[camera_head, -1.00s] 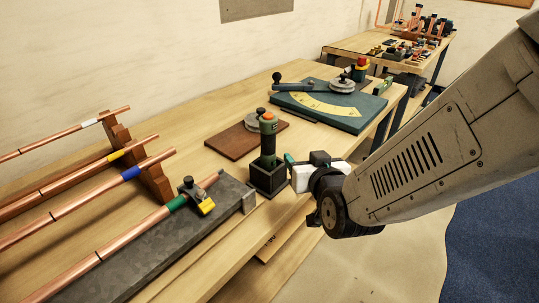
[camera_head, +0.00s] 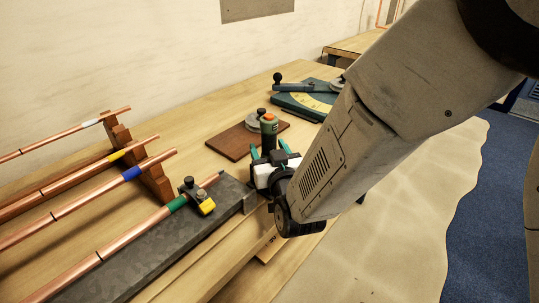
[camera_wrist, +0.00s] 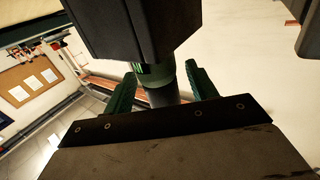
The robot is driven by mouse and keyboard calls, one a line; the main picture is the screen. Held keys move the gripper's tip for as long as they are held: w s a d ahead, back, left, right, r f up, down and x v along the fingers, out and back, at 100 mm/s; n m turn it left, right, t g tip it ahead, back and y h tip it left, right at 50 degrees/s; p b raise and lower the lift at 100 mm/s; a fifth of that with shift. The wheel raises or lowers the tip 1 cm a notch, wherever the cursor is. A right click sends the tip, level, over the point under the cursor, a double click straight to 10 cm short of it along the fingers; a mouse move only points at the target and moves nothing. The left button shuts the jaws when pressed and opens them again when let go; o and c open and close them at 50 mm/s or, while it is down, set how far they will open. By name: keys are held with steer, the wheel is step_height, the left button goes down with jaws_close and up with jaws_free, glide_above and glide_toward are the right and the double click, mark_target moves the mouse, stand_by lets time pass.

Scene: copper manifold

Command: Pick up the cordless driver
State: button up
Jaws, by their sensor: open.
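The cordless driver (camera_head: 269,128), a green and dark upright cylinder with an orange band near its top, stands at the bench's front edge. Its dark holder is now mostly hidden behind my gripper. My gripper (camera_head: 268,151) is open, with green fingertips on the left and right of the driver's body. In the wrist view the driver (camera_wrist: 156,77) shows between the two green fingers of my gripper (camera_wrist: 161,88), with gaps visible at both sides. A large dark block covers the top of that view; I cannot tell which part it is.
A grey slab (camera_head: 150,248) with a copper pipe and a yellow-marked clamp (camera_head: 206,206) lies close left of my gripper. More copper pipes rest on a wooden rack (camera_head: 150,172). A brown board (camera_head: 232,142) and a teal bending plate (camera_head: 290,103) lie behind.

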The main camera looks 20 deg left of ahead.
steer(key=c, duration=1.1)
steer(key=shift+w, duration=0.1)
steer(key=shift+r, duration=9.6)
steer(key=shift+f, duration=0.1)
